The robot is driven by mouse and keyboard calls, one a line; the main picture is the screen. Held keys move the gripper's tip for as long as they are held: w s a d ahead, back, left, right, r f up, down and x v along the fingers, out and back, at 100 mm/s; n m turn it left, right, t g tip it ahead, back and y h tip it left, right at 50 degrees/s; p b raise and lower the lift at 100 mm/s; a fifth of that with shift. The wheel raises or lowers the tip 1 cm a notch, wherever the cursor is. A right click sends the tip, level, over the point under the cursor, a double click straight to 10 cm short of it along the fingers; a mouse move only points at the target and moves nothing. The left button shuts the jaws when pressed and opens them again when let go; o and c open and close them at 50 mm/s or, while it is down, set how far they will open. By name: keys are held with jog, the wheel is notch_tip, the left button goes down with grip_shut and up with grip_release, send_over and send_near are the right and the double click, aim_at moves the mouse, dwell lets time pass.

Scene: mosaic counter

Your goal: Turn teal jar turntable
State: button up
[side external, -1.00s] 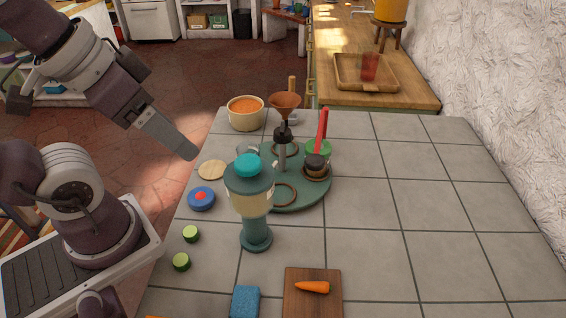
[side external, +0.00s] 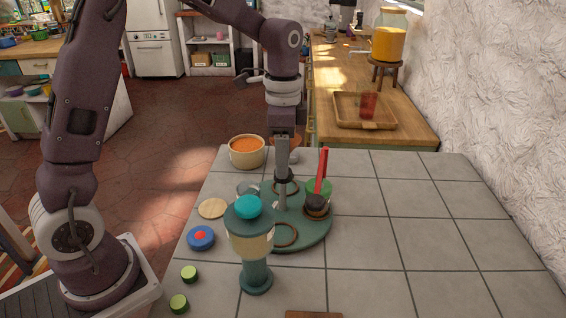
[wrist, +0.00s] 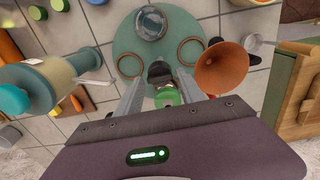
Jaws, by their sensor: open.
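The round teal turntable (side external: 313,235) lies on the tiled counter, with several ring holders on top; it also shows in the wrist view (wrist: 150,52). A glass jar (wrist: 151,22) sits on the far part in the wrist view. Contact cannot be told.
A teal-topped canister on a stand (side external: 251,240) stands at the turntable's near-left edge. An orange funnel (wrist: 221,70) is close beside one finger. The counter's right side is clear.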

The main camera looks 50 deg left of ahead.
jog(key=shift+f, duration=0.8)
grip_shut()
dwell(0.8)
